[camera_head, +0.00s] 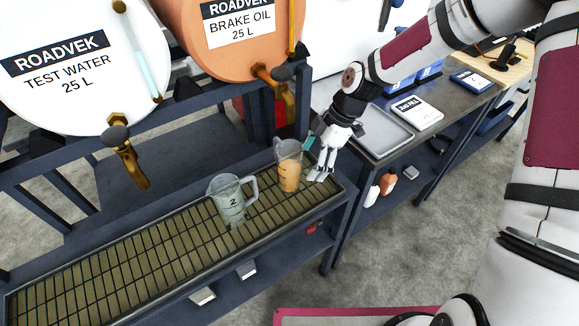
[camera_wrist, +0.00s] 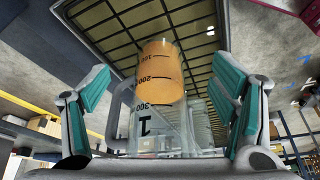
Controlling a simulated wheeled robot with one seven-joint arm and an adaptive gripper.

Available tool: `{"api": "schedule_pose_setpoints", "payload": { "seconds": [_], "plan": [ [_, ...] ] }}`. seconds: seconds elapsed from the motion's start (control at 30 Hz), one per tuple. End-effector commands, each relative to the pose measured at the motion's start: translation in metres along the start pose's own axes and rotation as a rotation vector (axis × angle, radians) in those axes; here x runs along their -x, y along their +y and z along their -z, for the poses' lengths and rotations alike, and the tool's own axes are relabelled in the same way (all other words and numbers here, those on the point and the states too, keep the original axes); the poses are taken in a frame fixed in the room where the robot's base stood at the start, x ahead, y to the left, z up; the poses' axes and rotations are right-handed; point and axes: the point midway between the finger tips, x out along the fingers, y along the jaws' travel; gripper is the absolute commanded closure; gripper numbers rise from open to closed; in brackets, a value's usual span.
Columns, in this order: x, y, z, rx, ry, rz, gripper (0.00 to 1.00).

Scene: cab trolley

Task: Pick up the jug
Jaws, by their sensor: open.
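A clear jug marked 1, partly filled with orange liquid (camera_head: 289,172), stands upright on the grated drip tray (camera_head: 110,251), below the brake oil tap. My gripper (camera_head: 315,160) is open just to its right, low over the grate. In the wrist view the orange-filled jug (camera_wrist: 160,85) shows between the two spread teal-padded fingers, with a visible gap on the right; its handle is on the left. A second clear jug marked 2 (camera_head: 229,201) stands to the left on the grate, and appears to hold clear liquid.
A white test water drum (camera_head: 75,95) and an orange brake oil drum (camera_head: 230,55) with brass taps (camera_head: 285,95) overhang the grate. A side table on the right holds a grey tray (camera_head: 385,132) and a white label box (camera_head: 416,113). The grate's left half is clear.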

Motion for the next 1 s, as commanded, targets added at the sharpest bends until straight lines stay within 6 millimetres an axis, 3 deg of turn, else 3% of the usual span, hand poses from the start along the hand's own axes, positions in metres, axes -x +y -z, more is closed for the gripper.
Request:
{"api": "schedule_pose_setpoints", "payload": {
  "seconds": [0.2, 0.5, 0.87, 1.0],
  "plan": [
    [-0.005, 0.000, 0.013, 0.000, -0.001, 0.001, 0.21],
    [-0.022, 0.000, 0.055, 0.001, -0.001, 0.001, 0.21],
    [-0.034, 0.000, 0.052, -0.003, -0.001, -0.001, 0.21],
    [-0.034, 0.000, 0.052, -0.003, -0.001, -0.001, 0.50]
  ]
}}
